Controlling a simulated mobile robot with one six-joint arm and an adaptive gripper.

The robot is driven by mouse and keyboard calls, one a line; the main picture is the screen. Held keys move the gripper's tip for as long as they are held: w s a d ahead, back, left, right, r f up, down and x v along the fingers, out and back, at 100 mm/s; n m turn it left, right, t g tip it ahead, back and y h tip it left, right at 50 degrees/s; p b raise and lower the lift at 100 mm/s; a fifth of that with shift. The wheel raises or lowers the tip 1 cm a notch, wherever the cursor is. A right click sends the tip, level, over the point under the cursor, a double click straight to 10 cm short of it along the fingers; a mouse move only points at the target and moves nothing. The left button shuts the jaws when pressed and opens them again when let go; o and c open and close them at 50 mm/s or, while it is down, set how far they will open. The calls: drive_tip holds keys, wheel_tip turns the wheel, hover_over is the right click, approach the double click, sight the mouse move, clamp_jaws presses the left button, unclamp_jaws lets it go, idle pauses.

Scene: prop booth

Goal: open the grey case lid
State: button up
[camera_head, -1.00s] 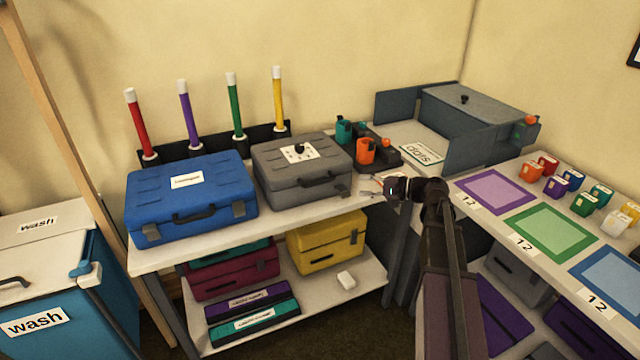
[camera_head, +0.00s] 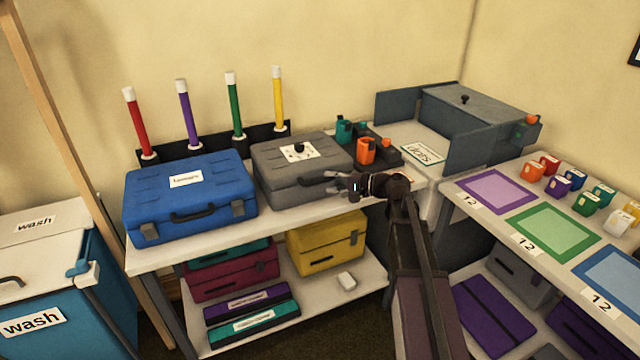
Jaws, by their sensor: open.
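The grey case (camera_head: 275,180) sits on the white table, right of the blue case. Its lid is shut, with a white label and a dark knob (camera_head: 299,148) on top. My gripper (camera_head: 330,183) is at the case's front right, its open fingers pointing left toward the front face. The fingers overlap the right part of the front in this view; I cannot tell whether they touch it.
A blue case (camera_head: 190,195) stands close on the left. Orange and teal items in a dark holder (camera_head: 385,150) stand at the right. Several coloured wands (camera_head: 235,105) stand behind. A yellow case (camera_head: 325,242) lies on the shelf below.

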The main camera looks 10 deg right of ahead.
sight(320, 181)
drive_tip(key=shift+x, duration=1.8)
clamp_jaws()
